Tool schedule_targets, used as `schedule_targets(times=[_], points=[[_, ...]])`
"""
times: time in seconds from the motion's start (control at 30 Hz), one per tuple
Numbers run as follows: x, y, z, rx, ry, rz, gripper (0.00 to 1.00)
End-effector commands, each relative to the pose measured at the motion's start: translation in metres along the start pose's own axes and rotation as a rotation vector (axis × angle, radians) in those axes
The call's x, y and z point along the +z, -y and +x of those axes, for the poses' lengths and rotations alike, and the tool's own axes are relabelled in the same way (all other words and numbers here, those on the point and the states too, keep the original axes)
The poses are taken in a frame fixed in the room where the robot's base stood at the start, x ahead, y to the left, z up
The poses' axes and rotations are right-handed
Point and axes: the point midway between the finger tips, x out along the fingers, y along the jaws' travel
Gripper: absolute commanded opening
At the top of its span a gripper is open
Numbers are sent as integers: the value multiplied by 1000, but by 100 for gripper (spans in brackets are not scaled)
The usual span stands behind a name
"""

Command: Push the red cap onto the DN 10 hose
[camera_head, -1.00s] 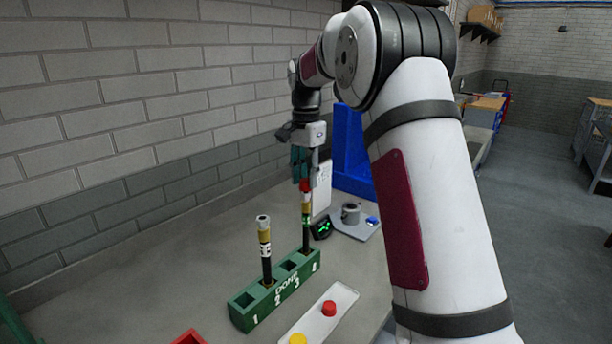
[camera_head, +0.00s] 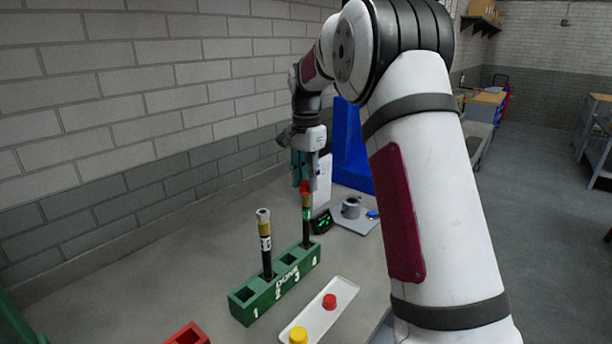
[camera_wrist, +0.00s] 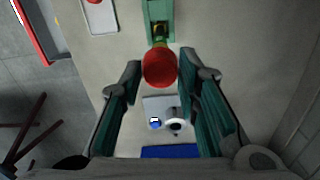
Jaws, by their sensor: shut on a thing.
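My gripper (camera_head: 305,184) is shut on a red cap (camera_head: 305,188), with a finger on either side of it. The cap sits at the top of a black hose (camera_head: 306,231) with a gold fitting, upright in slot 4 of the green block (camera_head: 270,300). The cap covers the upper end of this hose; how deep it sits cannot be told. In the wrist view the red cap (camera_wrist: 160,68) lies between the teal fingertips (camera_wrist: 160,74) and hides most of the hose. A second hose (camera_head: 265,243) with a bare grey end stands upright in slot 2.
A white tray (camera_head: 318,315) holds a yellow cap (camera_head: 298,335) and another red cap (camera_head: 329,301) in front of the block. A small green-lit display (camera_head: 321,222) stands close behind slot 4. A grey mug (camera_head: 351,208) and a blue bin (camera_head: 352,150) are beyond. A red box (camera_head: 187,335) is front left.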

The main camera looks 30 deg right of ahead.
Motion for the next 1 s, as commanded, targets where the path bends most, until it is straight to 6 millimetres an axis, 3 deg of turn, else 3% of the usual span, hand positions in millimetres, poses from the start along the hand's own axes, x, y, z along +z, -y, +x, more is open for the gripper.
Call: schedule_targets(times=[0.27, 0.3, 0.4, 0.77, 1.0], points=[[0, 0, 2, 0, 0, 0, 22], [0, 0, 2, 0, 0, 0, 37], [0, 0, 2, 0, 0, 0, 53], [0, 0, -2, -1, -1, 0, 53], [-1, 1, -38, -4, -4, 0, 53]])
